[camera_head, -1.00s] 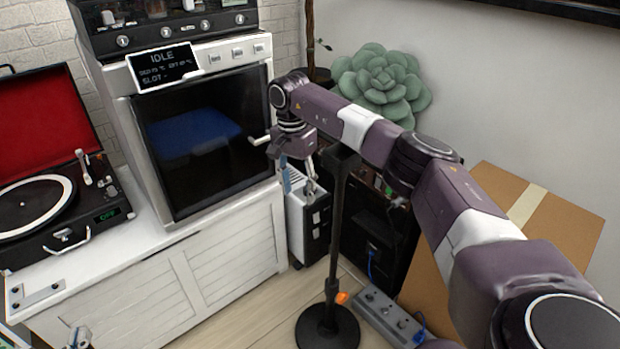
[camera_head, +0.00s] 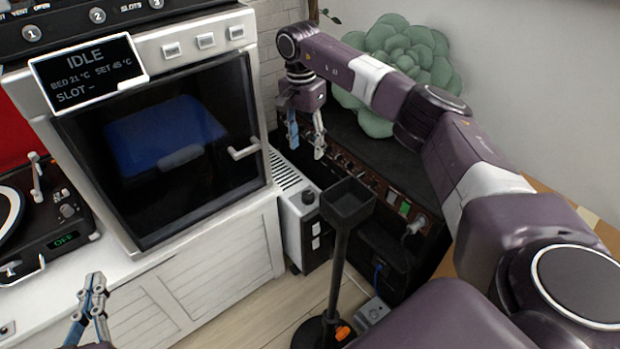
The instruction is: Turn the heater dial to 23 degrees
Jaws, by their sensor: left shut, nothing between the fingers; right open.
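The heater (camera_head: 292,223) is a white finned radiator with a black end panel, standing on the floor beside the white cabinet. A small dark round knob, which looks like its dial (camera_head: 309,197), sits at the top of the panel; its setting is too small to read. My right gripper (camera_head: 306,152) is open and empty, pointing down above and behind the heater in the picture, apart from the dial. My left gripper (camera_head: 97,281) is shut and empty at the lower left, in front of the cabinet.
A black stand (camera_head: 338,262) with a tray-like top (camera_head: 348,203) stands just right of the heater. A dark amplifier-like box (camera_head: 395,215) is behind it. An oven-like machine (camera_head: 160,140) with a protruding handle (camera_head: 244,150) and a turntable (camera_head: 45,225) are on the cabinet (camera_head: 215,265).

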